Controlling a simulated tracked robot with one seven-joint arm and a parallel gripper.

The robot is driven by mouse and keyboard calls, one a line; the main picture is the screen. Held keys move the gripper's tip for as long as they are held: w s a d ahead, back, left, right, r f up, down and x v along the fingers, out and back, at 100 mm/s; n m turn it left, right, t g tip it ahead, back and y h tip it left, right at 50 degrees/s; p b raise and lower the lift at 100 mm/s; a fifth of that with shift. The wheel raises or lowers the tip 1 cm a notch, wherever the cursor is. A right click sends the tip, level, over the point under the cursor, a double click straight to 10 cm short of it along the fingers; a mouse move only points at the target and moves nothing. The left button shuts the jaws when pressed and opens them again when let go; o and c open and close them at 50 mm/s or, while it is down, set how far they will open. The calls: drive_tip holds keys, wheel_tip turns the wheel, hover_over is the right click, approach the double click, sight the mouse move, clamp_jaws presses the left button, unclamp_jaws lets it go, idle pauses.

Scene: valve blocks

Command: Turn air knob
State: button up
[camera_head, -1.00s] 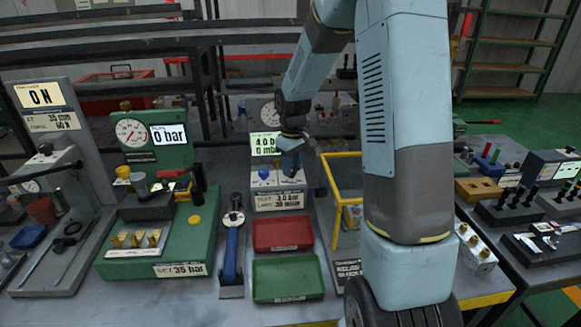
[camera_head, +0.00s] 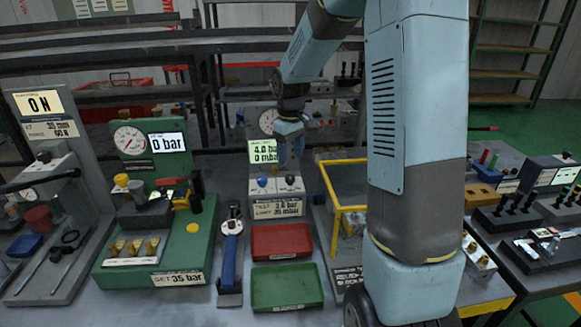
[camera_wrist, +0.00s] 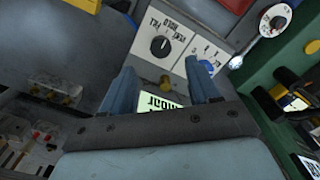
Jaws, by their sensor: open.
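The test block has a blue knob (camera_head: 262,182) and a dark knob (camera_head: 290,180) on its sloped panel. In the wrist view the blue knob (camera_wrist: 207,66) is beside the right finger, and the black selector knob (camera_wrist: 159,46) lies beyond the fingertips. I cannot read which knob is labelled air. My gripper (camera_head: 289,160) hangs above the panel, pointing down. Its two blue fingers are apart and empty in the wrist view (camera_wrist: 163,80), touching neither knob that I can see. The display (camera_head: 263,150) behind reads 4.0 bar and 0 mbar.
A red tray (camera_head: 281,241) and a green tray (camera_head: 287,287) lie in front of the test block. A green gauge stand (camera_head: 185,240) and a blue-handled tool (camera_head: 230,245) are to the left.

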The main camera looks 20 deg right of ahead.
wheel_tip(320, 180, up, 6)
drive_tip(key=shift+r, duration=0.15)
idle(0.6)
drive_tip(key=s+r+m+t, duration=0.1)
drive_tip(key=s+r+t, duration=0.1)
drive_tip(key=s+r, duration=0.45)
drive_tip(key=s+r+m+t, duration=0.1)
drive_tip(key=s+r+m, duration=0.15)
drive_tip(key=s, duration=0.65)
drive_tip(key=s+m+t, duration=0.2)
drive_tip(key=s, duration=1.2)
drive_tip(key=shift+a+r+t, duration=0.3)
drive_tip(key=shift+r, duration=0.1)
idle(1.3)
